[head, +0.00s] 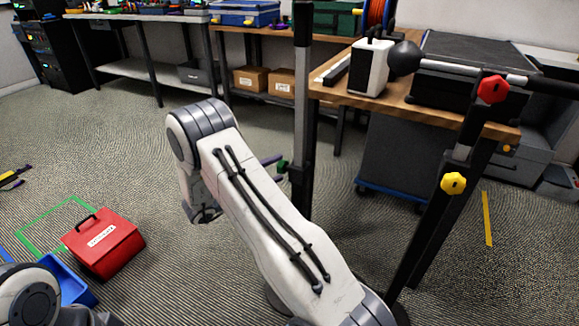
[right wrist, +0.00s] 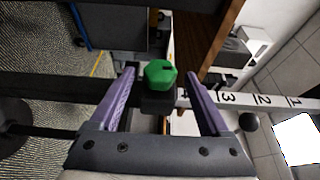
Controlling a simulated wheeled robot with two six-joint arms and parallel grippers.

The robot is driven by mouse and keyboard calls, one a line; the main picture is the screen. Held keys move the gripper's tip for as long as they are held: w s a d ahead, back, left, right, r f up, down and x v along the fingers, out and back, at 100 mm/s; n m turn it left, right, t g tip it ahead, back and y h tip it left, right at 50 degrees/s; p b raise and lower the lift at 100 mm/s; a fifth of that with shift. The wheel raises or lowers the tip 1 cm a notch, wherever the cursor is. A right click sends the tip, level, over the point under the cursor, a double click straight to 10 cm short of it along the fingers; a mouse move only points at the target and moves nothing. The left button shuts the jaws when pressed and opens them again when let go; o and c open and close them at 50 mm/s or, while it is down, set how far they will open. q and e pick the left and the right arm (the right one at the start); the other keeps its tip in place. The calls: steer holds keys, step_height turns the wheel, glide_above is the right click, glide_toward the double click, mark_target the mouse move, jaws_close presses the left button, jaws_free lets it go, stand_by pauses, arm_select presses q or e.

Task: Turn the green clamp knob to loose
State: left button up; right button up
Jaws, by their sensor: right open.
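The green clamp knob (right wrist: 160,74) is a faceted knob on a dark clamp block. In the right wrist view it lies between the two purple fingers of my right gripper (right wrist: 161,78), with visible gaps on both sides. The gripper is open and holds nothing. In the head view the green knob (head: 282,167) shows small beside the upright post (head: 300,130). My right gripper (head: 271,160) is there just left of it, mostly hidden behind my own arm. My left gripper is not in view.
A stand at the right carries a red knob (head: 491,89) and a yellow knob (head: 452,183). A wooden table (head: 440,113) stands behind the post. A red toolbox (head: 104,243) and a blue bin (head: 68,283) are on the floor at left.

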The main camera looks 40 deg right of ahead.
steer(key=d, duration=0.6)
steer(key=shift+b, duration=0.45)
